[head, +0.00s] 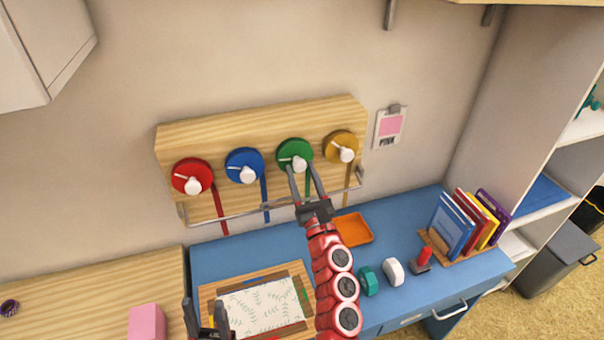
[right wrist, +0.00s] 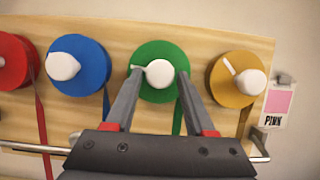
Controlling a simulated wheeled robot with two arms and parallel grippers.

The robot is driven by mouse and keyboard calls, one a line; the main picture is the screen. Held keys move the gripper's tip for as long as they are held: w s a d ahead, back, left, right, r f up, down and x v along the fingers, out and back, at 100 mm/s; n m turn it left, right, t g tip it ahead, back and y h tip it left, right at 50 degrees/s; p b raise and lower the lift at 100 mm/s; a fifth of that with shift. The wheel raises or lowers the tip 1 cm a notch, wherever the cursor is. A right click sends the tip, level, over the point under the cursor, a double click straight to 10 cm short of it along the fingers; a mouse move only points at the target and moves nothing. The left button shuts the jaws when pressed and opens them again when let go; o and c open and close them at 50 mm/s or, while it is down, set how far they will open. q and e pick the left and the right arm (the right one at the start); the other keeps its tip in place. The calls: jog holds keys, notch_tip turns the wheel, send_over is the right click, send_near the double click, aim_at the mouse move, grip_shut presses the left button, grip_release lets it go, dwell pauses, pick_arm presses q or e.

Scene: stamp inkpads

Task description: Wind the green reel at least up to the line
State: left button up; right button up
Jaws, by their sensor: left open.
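The green reel (head: 295,153) is on a wooden board on the wall, between the blue and yellow reels. It has a white knob (right wrist: 160,74) and a white pointer mark to the knob's left. A green ribbon (right wrist: 178,118) hangs below it, partly hidden by my gripper. My right gripper (head: 300,168) is at the green reel, its fingers apart on either side of the knob; it also shows in the right wrist view (right wrist: 160,75). My left gripper (head: 208,318) is open and empty, low over the framed sheet's left side. I cannot make out a line.
Red (head: 192,176), blue (head: 244,166) and yellow (head: 341,147) reels share the board (head: 220,133). A metal rail (head: 240,214) runs below. The blue desk holds an orange tray (head: 354,229), a framed sheet (head: 265,306), stamps and books (head: 465,220). A PINK card (head: 390,127) hangs right.

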grip_shut()
jog(key=shift+n, duration=0.4)
jog(key=n+y, duration=0.1)
jog(key=n+g+y, duration=0.1)
jog(key=n, duration=0.1)
jog(key=n+b, duration=0.1)
jog(key=n, duration=0.1)
jog(key=shift+w+d+y, duration=0.1)
jog(key=shift+d+y, duration=0.2)
jog(key=shift+y, duration=0.1)
jog(key=n+g+y, duration=0.1)
jog(key=n, duration=0.2)
jog(key=n+g+y+b, duration=0.1)
jog(key=n+g, duration=0.1)
jog(key=n, duration=0.2)
jog(key=shift+d+r+n, duration=0.1)
jog(key=shift+d+n, duration=0.05)
jog(key=shift+n, duration=0.15)
jog(key=n+g+b, duration=0.1)
jog(key=n+g, duration=0.1)
jog(key=n, duration=0.3)
jog(key=shift+r+b, duration=0.2)
jog(key=shift+b, duration=0.1)
jog(key=n+g+b, duration=0.1)
jog(key=n, duration=0.1)
jog(key=n+g, duration=0.1)
jog(key=n, duration=0.1)
jog(key=shift+r+n+b, duration=0.2)
jog(key=shift+n+b, duration=0.15)
jog(key=shift+n, duration=0.05)
